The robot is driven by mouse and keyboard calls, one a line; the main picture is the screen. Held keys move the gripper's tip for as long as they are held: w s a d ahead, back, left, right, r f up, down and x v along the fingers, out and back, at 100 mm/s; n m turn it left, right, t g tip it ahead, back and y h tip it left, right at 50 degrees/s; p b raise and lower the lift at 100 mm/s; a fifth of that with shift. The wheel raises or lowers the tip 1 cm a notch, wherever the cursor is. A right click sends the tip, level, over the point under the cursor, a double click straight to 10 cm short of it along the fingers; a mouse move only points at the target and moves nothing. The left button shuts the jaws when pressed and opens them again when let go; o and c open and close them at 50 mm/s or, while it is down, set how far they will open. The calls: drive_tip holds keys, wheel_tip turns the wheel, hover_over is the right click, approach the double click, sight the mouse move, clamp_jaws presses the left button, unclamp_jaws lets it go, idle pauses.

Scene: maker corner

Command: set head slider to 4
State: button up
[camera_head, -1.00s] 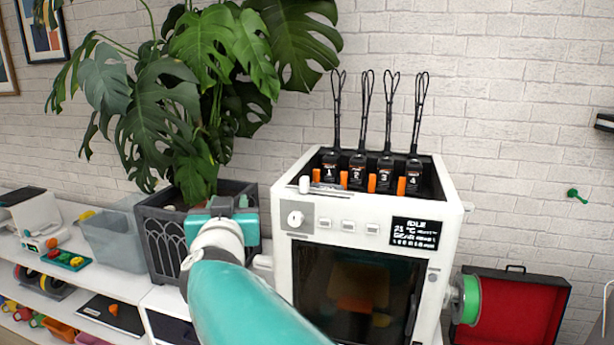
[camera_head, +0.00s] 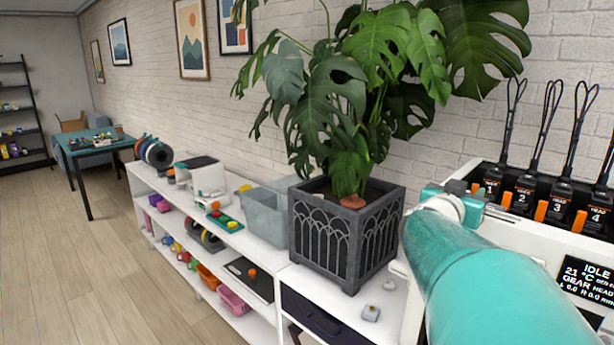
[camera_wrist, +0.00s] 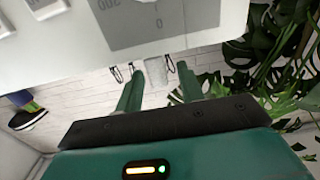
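The white printer (camera_head: 490,250) stands at the right of the head view, cut off by the edge. Heads marked 1 to 4 (camera_head: 557,207) sit in its top, with orange tabs beside them. My gripper (camera_head: 468,197) is at the printer's top left corner, near head 1. In the wrist view my gripper (camera_wrist: 158,82) is open, its two green fingers apart. A pale block (camera_wrist: 155,71), seemingly the slider knob, shows between the fingers with gaps on both sides; contact is not visible. My arm hides the slider in the head view.
A planter (camera_head: 345,235) with a large leafy plant stands just left of the printer. A small grey block (camera_head: 371,313) lies on the white shelf (camera_head: 335,305) in front. The printer's display (camera_head: 590,280) reads IDLE. Shelving with bins runs left; the floor (camera_head: 90,270) is clear.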

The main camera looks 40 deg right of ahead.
drive_tip(key=shift+w+d, duration=0.15)
drive_tip(key=shift+d, duration=0.9)
drive_tip(key=shift+c, duration=0.5)
clamp_jaws()
